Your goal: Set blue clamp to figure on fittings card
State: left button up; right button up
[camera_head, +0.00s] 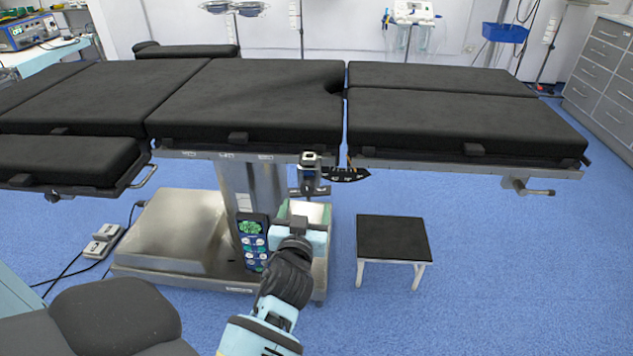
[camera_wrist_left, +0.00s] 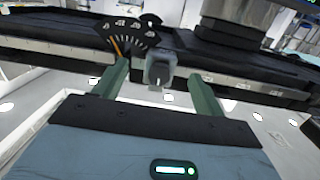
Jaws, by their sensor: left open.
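A small clamp (camera_head: 310,168), dark and grey with a little blue, sits on the operating table's side rail. A black fan-shaped dial (camera_head: 347,174) with pale marks is beside it. My left gripper (camera_head: 306,205) is just below and in front of the clamp. My right gripper is not in view.
The black-padded operating table (camera_head: 245,100) spans the view above the gripper. A black-topped step stool (camera_head: 392,238) stands to the right. Blue floor is free farther right.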

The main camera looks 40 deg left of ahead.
aim_at(308, 181)
pick_arm(q)
jog(key=r, duration=0.2)
jog(key=w+n+y, duration=0.1)
jog(key=shift+a+r+b, duration=0.3)
jog(key=shift+r, duration=0.3)
jog(key=shift+w+a, duration=0.15)
jog(key=x, duration=0.5)
jog(key=shift+w+a, duration=0.15)
jog(key=shift+w, duration=0.2)
jog(key=shift+w+a, duration=0.35)
jog(key=shift+w, duration=0.2)
jog(key=shift+w+a, duration=0.1)
